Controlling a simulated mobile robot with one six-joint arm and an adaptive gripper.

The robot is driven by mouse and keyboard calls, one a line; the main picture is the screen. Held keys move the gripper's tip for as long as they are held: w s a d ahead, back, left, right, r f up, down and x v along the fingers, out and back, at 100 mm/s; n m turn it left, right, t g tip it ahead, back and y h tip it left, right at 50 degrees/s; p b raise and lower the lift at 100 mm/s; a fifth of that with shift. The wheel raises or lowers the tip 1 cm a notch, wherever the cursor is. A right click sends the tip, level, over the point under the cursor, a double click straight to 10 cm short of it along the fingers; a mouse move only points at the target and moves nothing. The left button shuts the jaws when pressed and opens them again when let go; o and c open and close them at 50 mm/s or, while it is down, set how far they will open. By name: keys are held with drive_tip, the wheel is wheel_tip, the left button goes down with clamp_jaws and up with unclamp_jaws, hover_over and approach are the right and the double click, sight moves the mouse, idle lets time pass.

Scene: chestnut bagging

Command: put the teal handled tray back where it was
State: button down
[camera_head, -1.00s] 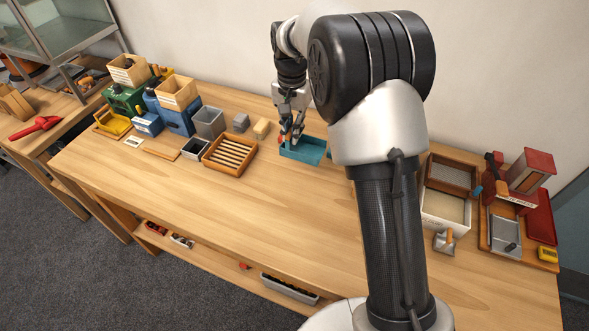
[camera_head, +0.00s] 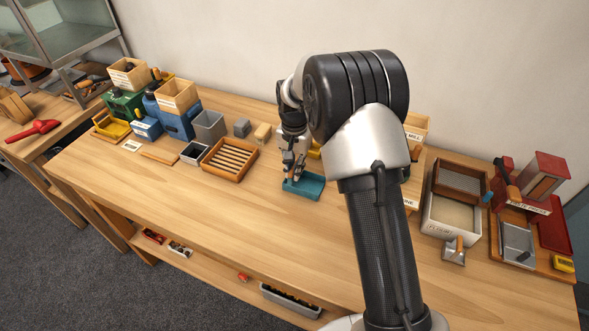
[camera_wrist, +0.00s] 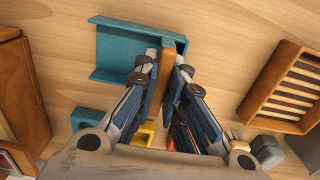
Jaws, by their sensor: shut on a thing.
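The teal handled tray (camera_head: 312,189) is near the middle of the workbench, right of the slatted wooden tray. In the wrist view the teal tray (camera_wrist: 112,51) is at the top, its open inside empty where it shows. My gripper (camera_head: 291,179) is shut on its brown wooden handle (camera_wrist: 170,84), which stands between the two fingers in the wrist view. I cannot tell whether the tray touches the bench or hangs just above it. My fingers hide part of its near end.
The slatted wooden tray (camera_head: 211,164) lies to the left, with a grey bin (camera_head: 209,127) behind it. Small blocks (camera_head: 263,132) stand at the back. A white-walled box (camera_head: 450,227) is at the right. The front middle of the workbench (camera_head: 240,225) is clear.

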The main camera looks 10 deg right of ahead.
drive_tip(key=c, duration=2.1)
unclamp_jaws()
drive_tip(key=shift+f, duration=0.15)
drive_tip(key=shift+c, duration=0.2)
drive_tip(key=o, duration=0.5)
